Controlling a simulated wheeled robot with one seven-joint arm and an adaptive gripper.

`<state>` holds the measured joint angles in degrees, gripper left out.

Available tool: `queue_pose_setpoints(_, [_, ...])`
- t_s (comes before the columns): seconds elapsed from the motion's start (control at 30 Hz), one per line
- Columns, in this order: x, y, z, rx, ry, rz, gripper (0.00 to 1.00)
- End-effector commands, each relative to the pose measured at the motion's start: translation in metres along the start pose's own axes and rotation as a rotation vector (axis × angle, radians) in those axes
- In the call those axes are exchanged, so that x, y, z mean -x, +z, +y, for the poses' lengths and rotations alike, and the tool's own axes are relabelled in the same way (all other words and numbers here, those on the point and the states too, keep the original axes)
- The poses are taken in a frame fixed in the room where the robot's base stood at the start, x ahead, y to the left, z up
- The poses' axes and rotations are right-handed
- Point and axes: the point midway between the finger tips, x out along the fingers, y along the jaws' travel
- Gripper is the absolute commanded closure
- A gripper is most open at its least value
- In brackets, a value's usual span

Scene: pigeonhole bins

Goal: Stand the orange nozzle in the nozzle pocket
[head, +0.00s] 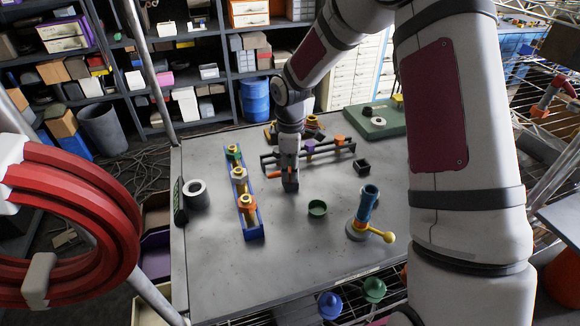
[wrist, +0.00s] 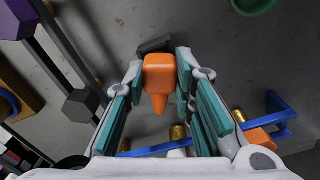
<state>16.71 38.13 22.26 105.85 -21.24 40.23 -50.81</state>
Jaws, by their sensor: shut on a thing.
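The orange nozzle (wrist: 159,75) is between the fingers of my gripper (wrist: 157,95) in the wrist view. It has a wide blocky end and a tapered tip, which points toward the bottom of the picture. In the head view my gripper (head: 290,183) points down over the middle of the table, and the nozzle is mostly hidden there. I cannot tell for sure which thing is the nozzle pocket; a small dark square open holder (head: 362,166) stands to the right of my gripper, apart from it.
A blue rail (head: 254,232) with brass and coloured fittings stands left of my gripper. A dark rack (head: 340,152) with purple and orange pieces is behind. A green cup (head: 317,208) and a blue upright cylinder (head: 367,203) are at right. The front-left table (head: 215,270) is clear.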

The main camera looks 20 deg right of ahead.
Motion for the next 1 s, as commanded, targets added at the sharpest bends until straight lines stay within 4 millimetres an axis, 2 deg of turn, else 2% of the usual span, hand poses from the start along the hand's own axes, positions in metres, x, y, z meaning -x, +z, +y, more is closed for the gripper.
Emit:
queue_pose_setpoints(0.23, [-0.007,0.0,0.0,0.0,0.001,0.001,1.0])
queue_pose_setpoints(0.27, [-0.006,0.0,0.0,0.0,0.001,0.001,0.69])
queue_pose_setpoints(0.33, [-0.006,0.0,0.0,0.0,0.001,0.001,0.53])
queue_pose_setpoints(0.67, [-0.005,0.0,0.0,0.0,0.001,0.001,0.53])
queue_pose_setpoints(1.0, [0.024,0.0,-0.001,0.0,0.002,0.001,0.53])
